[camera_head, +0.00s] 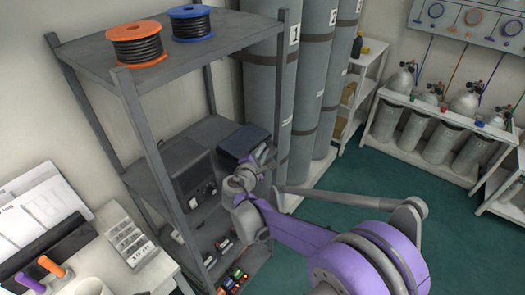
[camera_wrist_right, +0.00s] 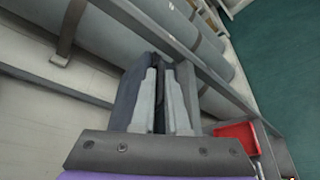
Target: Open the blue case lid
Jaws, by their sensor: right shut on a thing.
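The dark blue case (camera_head: 240,141) sits on the middle shelf of the grey rack, beside a dark box with dials. Its lid looks closed, and its right side is partly hidden by my gripper. My right gripper (camera_head: 266,154) is at the case's front right edge. In the right wrist view, the grey fingers of my right gripper (camera_wrist_right: 162,92) are close together on a thin dark part, which appears to be the lid's edge. The exact contact is hard to make out. My left gripper is not in view.
The rack's grey posts (camera_head: 157,165) stand close to the case. Tall grey cylinders (camera_head: 318,70) rise just behind and right of it. The dark box with dials (camera_head: 185,170) is left of the case. Cable reels (camera_head: 137,44) lie on the top shelf.

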